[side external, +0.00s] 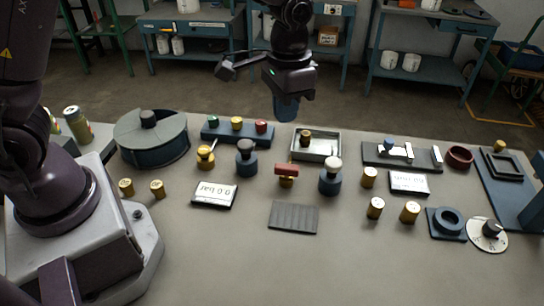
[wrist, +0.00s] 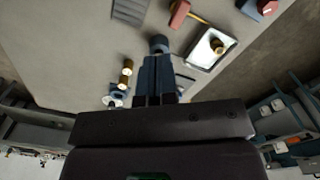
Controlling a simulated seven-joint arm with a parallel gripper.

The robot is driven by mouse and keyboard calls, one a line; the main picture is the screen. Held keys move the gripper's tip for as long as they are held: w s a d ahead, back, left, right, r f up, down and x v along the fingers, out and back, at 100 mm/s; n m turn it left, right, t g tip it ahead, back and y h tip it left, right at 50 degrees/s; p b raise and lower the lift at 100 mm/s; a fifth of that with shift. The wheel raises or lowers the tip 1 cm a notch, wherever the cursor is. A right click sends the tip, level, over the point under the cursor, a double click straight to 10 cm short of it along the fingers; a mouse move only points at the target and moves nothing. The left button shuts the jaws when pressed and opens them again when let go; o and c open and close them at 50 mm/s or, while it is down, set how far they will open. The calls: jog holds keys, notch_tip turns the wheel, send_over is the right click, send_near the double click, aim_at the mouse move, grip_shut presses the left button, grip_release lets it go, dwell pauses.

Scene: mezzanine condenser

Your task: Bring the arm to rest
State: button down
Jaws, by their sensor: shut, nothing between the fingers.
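My gripper (side external: 286,115) hangs in the air above the far part of the grey work table (side external: 150,275), in the side external view. Its blue fingers point down and are shut together with nothing between them. In the wrist view, the shut fingers (wrist: 157,62) point up the picture, over the table, and hide part of what lies behind them. No part of the gripper appears to touch anything.
Below stand a button strip with green, yellow and red knobs (side external: 237,132), a metal tray (side external: 316,153) with a brass piece inside, and blue knobbed pieces (side external: 330,178). A round dark drum (side external: 152,150) stands left. The table's front is clear.

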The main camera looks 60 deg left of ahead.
jog(key=s+a+r+n+t, duration=0.1)
jog(key=s+a+r+t, duration=0.2)
jog(key=s+r, duration=0.4)
jog(key=s+a+r+n+t, duration=0.1)
jog(key=s+a+r+t, duration=0.1)
jog(key=s+a+r, duration=0.2)
jog(key=s+r, duration=0.3)
jog(key=s, duration=0.5)
jog(key=shift+t, duration=0.4)
jog(key=w+d+f+m+g, duration=0.15)
jog(key=w+d+f, duration=0.35)
jog(key=w, duration=0.5)
jog(key=w+d+f+g, duration=0.2)
jog(key=w+d+f, duration=0.1)
jog(key=w+f, duration=0.55)
jog(key=w+d+f+m+g, duration=0.1)
jog(key=w+d+f+g, duration=0.3)
jog(key=w, duration=0.7)
jog(key=shift+t, duration=0.95)
jog(key=shift+s+a+f, duration=0.1)
jog(key=shift+a+f, duration=0.1)
jog(key=shift+f, duration=1.55)
jog(key=shift+a+f, duration=0.15)
jog(key=shift+f, duration=1.55)
